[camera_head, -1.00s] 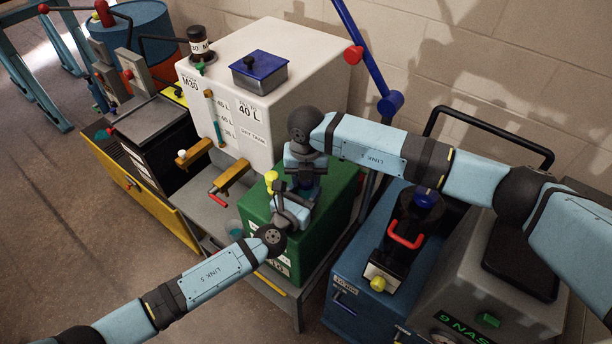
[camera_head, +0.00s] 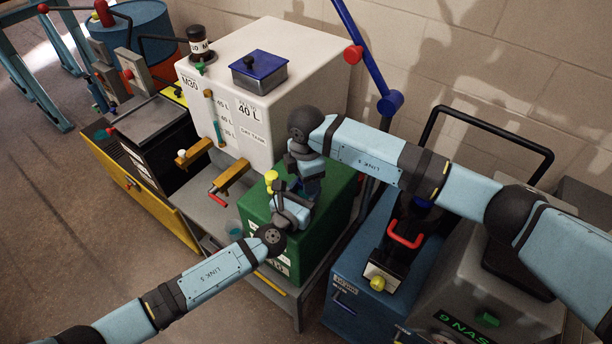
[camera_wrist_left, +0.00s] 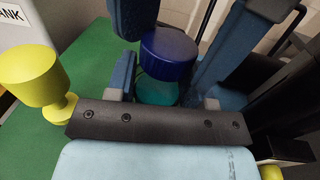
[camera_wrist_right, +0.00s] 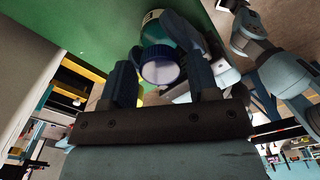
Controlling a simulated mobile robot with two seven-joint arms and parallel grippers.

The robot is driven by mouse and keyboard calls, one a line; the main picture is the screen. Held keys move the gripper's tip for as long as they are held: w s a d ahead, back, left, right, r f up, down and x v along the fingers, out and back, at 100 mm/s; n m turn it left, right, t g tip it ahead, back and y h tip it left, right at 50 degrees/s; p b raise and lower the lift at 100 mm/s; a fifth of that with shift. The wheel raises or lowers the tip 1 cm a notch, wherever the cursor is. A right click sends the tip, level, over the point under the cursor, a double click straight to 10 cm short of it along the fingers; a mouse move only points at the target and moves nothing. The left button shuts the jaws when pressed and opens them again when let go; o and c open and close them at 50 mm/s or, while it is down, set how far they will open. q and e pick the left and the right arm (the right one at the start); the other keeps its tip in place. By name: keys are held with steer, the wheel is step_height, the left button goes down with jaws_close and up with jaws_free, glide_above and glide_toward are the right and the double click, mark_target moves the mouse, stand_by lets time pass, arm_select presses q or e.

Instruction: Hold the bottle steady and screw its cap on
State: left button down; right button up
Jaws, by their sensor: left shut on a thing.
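The bottle is teal and see-through in the left wrist view (camera_wrist_left: 157,90), with a dark blue cap (camera_wrist_left: 168,52) on its mouth. I cannot tell how tightly the cap sits. My left gripper (camera_wrist_left: 165,98) is shut on the bottle, one finger on each side. My right gripper (camera_wrist_right: 162,75) has its fingers on either side of the cap, apart, with a narrow gap showing. The cap (camera_wrist_right: 160,66) and the bottle (camera_wrist_right: 166,30) line up in the right wrist view. In the head view, both grippers meet over the green box, where the wrists hide the bottle.
The green box (camera_head: 330,215) lies beneath the grippers, with a yellow knob (camera_head: 271,177) close to my left gripper. A white day tank (camera_head: 300,95) stands behind. A blue unit (camera_head: 350,265) with a red handle (camera_head: 406,240) is at the right.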

steer(key=shift+o, duration=0.5)
steer(key=shift+r, duration=0.1)
steer(key=shift+r, duration=2.2)
steer(key=shift+c, duration=0.4)
